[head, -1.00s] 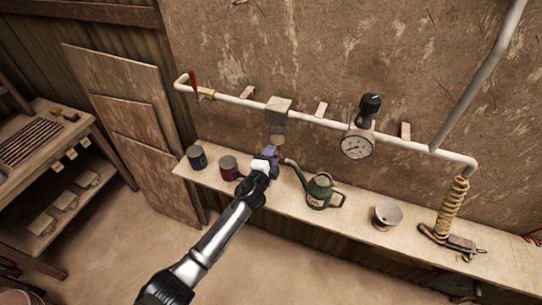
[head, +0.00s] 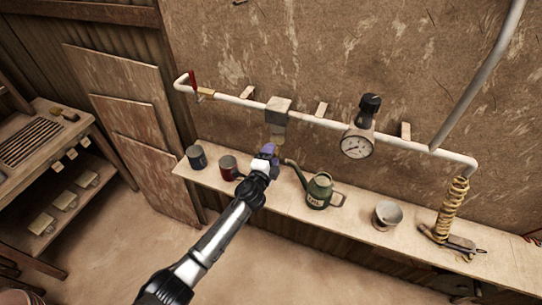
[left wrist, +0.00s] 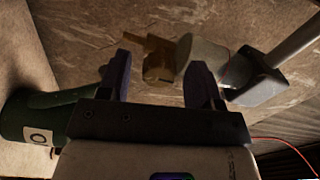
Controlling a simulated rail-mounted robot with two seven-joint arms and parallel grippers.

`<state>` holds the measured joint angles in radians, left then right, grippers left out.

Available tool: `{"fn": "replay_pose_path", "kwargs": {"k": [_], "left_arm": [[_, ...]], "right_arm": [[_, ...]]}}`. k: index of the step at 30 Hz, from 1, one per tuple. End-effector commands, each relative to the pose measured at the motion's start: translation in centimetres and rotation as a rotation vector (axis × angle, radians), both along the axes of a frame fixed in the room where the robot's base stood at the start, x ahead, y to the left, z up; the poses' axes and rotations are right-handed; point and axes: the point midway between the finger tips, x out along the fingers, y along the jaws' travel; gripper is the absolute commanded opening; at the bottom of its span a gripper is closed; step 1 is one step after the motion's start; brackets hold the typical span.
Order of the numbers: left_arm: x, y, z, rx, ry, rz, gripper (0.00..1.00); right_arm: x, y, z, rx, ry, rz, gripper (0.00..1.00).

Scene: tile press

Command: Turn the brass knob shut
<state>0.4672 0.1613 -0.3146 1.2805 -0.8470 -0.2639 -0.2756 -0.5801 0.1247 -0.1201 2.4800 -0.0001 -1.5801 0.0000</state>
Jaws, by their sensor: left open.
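The brass knob (left wrist: 158,58) shows in the left wrist view as a flat brass-brown piece beside a grey cylinder (left wrist: 205,52). My left gripper (left wrist: 158,65) is open, with one dark finger on each side of the knob in that picture. I cannot tell whether either finger touches it. In the head view my left gripper (head: 268,151) is just below the grey box (head: 279,105) on the white pipe, and its fingers hide most of the knob there. My right gripper is not in view.
A green watering can (head: 320,191) stands close right of my gripper; a red mug (head: 229,168) and a dark mug (head: 197,158) stand left on the shelf (head: 355,222). A pressure gauge (head: 357,145) hangs on the white pipe (head: 325,122). A pale cup (head: 387,214) stands farther right.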

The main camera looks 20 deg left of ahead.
Motion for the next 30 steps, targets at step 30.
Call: {"fn": "replay_pose_path", "kwargs": {"k": [30], "left_arm": [[-12.7, 0.2, -0.1, -0.001, 0.001, 0.0, 0.59]], "right_arm": [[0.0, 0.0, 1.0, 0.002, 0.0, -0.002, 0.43]]}}
